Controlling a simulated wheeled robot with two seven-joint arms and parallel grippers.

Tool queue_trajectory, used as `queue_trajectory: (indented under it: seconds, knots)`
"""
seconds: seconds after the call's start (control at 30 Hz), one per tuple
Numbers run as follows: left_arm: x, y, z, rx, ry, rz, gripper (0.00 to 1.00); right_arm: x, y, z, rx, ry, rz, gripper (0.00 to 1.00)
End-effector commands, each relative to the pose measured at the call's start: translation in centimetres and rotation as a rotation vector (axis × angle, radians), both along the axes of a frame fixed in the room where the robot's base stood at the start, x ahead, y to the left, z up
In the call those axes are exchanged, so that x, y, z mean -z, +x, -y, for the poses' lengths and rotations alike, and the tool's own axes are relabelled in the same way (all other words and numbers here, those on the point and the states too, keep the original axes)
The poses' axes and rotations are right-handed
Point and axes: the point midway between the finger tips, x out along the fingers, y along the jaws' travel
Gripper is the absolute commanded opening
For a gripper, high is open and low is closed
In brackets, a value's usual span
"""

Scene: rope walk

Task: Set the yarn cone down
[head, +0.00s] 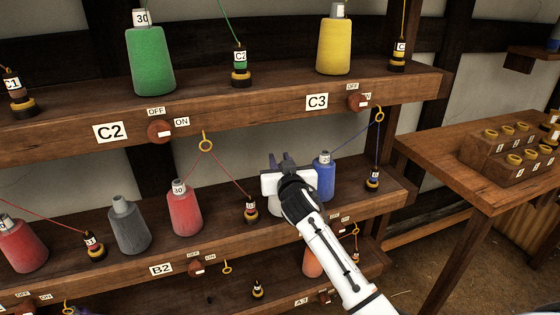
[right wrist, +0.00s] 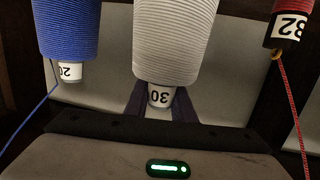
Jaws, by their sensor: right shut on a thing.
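My right gripper (head: 282,170) is shut on the neck of a pale grey-white yarn cone, whose body shows below the gripper (head: 280,208). In the right wrist view the white cone (right wrist: 175,40) is upside down in the picture, with its "30" neck label between the fingers (right wrist: 160,105). The cone is over the B-row shelf (head: 225,222), between the red bobbin and the blue cone. I cannot tell whether its base touches the shelf. My left gripper is not in view.
A blue cone (head: 324,180) stands close on the right, also in the wrist view (right wrist: 68,30). A bobbin with red thread (head: 250,210) is close on the left. A pink-red cone (head: 185,210) and a grey cone (head: 130,225) stand further left.

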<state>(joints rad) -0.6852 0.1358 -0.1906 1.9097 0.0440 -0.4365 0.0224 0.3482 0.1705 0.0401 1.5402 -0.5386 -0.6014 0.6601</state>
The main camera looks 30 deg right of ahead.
Motion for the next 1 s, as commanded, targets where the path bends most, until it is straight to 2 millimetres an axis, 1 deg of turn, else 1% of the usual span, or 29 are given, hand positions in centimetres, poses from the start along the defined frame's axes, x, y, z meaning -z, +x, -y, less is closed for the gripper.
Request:
queue_trajectory:
  seconds: [0.07, 0.1, 0.17, 0.2, 0.43, 0.57, 0.67, 0.77, 1.0]
  knots:
    - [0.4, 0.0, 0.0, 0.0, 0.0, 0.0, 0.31, 0.3, 0.0, 0.0, 0.0, 0.0, 0.002, 0.0]
    - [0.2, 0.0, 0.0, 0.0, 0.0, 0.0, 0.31, 0.2, 0.0, 0.0, 0.0, 0.0, 0.0, 0.29]
    - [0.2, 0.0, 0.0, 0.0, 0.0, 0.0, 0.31, 0.2, 0.0, 0.0, 0.0, 0.0, 0.0, 0.39]
    - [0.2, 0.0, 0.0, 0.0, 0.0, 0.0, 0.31, 0.2, 0.0, 0.0, 0.0, 0.0, 0.0, 0.41]
    - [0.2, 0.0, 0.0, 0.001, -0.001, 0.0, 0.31, 0.2, 0.0, 0.0, 0.0, 0.0, 0.0, 0.41]
    - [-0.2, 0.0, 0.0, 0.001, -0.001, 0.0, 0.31, -0.3, -0.1, 0.0, 0.0, 0.0, 0.0, 0.41]
    - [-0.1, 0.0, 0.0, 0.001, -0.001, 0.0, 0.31, -0.2, -1.2, -0.6, -0.002, 0.0, 0.0, 0.41]
    - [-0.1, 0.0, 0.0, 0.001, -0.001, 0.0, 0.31, -0.5, -2.8, -1.3, -0.001, 0.002, 0.001, 0.41]
    - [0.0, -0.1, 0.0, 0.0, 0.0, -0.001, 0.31, -1.1, -7.3, -3.3, -0.001, 0.002, 0.0, 0.41]
